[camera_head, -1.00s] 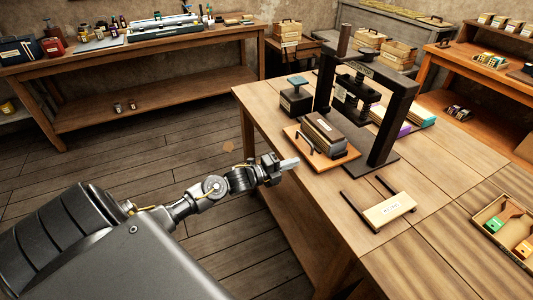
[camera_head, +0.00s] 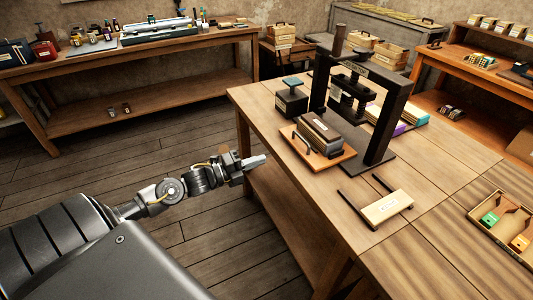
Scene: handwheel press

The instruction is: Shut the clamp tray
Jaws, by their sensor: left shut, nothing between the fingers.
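What looks like the clamp tray is an orange-brown board (camera_head: 330,164) with a dark handle (camera_head: 303,145) on its left side. It sticks out to the left of the black press frame (camera_head: 382,125), and a dark book-like block (camera_head: 320,135) sits on it. My left gripper (camera_head: 258,161) is shut and empty, left of the table edge and apart from the tray and handle. My right gripper is out of view.
A pale labelled block (camera_head: 387,207) with two dark rails lies in front of the press. A box with coloured packets (camera_head: 503,228) is at the right. Bare tabletop lies between.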

